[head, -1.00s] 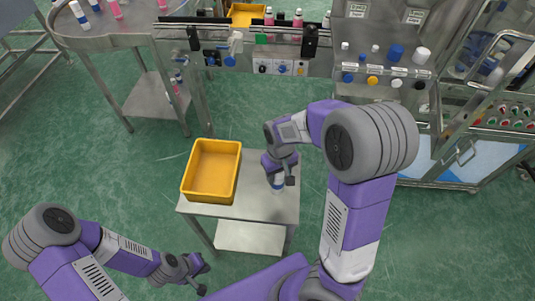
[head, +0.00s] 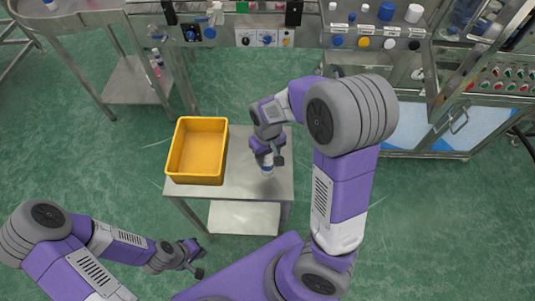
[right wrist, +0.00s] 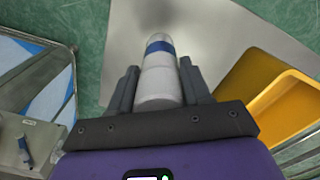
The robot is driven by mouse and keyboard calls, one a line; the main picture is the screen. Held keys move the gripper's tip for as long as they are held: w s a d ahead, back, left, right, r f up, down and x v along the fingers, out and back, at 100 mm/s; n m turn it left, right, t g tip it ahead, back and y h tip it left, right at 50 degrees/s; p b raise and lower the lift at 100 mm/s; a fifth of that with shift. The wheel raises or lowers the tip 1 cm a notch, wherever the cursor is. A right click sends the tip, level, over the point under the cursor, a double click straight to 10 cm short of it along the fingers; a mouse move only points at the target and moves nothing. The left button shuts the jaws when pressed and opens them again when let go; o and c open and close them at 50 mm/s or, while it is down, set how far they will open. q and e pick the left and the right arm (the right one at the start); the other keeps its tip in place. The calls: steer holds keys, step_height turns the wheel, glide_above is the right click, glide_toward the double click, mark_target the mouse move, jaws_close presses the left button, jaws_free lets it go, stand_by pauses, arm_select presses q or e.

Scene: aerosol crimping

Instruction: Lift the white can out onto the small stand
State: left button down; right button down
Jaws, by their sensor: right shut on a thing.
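The white can with a blue band (right wrist: 159,70) is between the two fingers of my right gripper (right wrist: 157,85), which is shut on it. In the head view the can (head: 267,170) shows just below my right gripper (head: 267,158), over the right part of the small stand (head: 240,185), a steel table. A dark shadow lies by the can's far end in the right wrist view; I cannot tell whether the can touches the stand's top. The fingers hide part of the can's sides. My left gripper (head: 197,260) is open and empty, low at the left, apart from the stand.
A yellow bin (head: 197,178) stands on the left part of the stand, and its inside looks empty. Bare tabletop lies between the bin and the can. A bench with knobs and caps (head: 385,33) runs along the back, and a steel cabinet (head: 440,125) stands at the right.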

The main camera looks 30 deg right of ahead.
steer(key=shift+f, duration=0.55)
stand_by(0.6)
steer(key=shift+c, duration=2.2)
jaws_free()
step_height(320, 180, up, 8)
steer(key=p, duration=0.2)
steer(key=shift+f+p, duration=0.2)
steer(key=shift+p, duration=0.1)
steer(key=shift+s+f, duration=0.1)
